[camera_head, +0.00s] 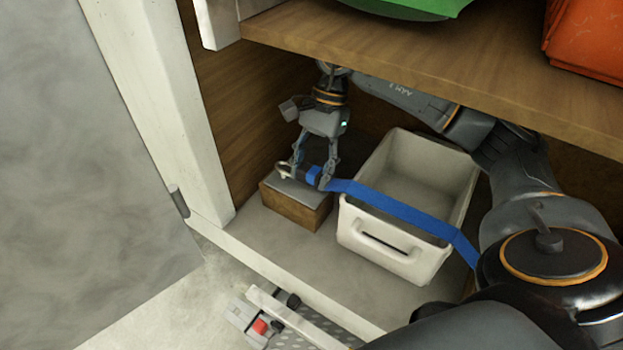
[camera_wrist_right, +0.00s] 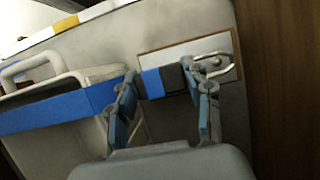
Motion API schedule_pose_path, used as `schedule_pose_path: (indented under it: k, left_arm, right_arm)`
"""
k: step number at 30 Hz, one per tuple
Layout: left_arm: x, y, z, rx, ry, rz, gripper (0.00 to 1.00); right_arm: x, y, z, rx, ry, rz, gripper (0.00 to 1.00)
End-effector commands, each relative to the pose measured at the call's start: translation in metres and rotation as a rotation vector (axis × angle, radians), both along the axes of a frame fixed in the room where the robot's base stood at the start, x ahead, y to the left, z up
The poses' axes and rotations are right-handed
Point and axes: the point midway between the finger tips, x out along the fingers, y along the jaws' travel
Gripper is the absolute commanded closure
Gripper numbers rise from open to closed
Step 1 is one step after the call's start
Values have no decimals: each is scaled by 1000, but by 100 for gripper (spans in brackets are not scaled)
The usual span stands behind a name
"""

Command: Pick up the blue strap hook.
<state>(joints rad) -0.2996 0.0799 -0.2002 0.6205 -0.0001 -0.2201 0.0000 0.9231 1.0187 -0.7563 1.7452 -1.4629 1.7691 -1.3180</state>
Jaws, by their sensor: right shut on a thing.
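The blue strap (camera_head: 390,207) runs from my right gripper across the front of a white bin to the lower right. Its metal hook (camera_head: 283,169) is at its left end, and the hook also shows in the right wrist view (camera_wrist_right: 222,70). My right gripper (camera_head: 312,178) points down and is shut on the strap end beside the hook. In the right wrist view the blue and dark strap end (camera_wrist_right: 165,82) lies between the two fingers, with the hook past the right finger. My left gripper is not in view.
A small wooden block (camera_head: 295,205) with a grey top sits just under the hook; I cannot tell whether they touch. The white bin (camera_head: 395,250) stands right of it. A wooden shelf (camera_head: 420,65) hangs above, and a white post (camera_head: 165,110) stands at the left.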

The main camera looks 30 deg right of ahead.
Motion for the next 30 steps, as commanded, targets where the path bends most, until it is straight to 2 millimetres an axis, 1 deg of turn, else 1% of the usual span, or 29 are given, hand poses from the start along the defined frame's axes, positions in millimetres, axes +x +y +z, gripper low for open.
schedule_pose_path:
  k: [1, 5, 8, 12, 15, 18, 21, 24, 30]
  left_arm:
    - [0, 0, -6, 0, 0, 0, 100]
    - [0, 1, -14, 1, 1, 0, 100]
    - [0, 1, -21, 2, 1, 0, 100]
    - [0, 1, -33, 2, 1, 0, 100]
    - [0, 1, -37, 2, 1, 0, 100]
    - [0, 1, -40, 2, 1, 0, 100]
    - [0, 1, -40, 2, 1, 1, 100]
    - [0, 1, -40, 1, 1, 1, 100]
    - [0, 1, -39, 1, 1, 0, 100]
  right_arm:
    - [1, 0, 6, 1, -6, 1, 84]
    - [11, -25, 3, -1, -1, -7, 84]
    - [21, -48, 3, 0, -2, -8, 84]
    - [37, -89, 3, 3, -2, -10, 84]
    - [47, -114, 4, 3, 0, -6, 84]
    - [55, -134, 6, 2, -2, -6, 84]
    - [61, -147, 7, 3, -1, -3, 84]
    - [65, -157, 7, 1, -2, -2, 84]
    - [69, -166, 7, 0, -1, 0, 84]
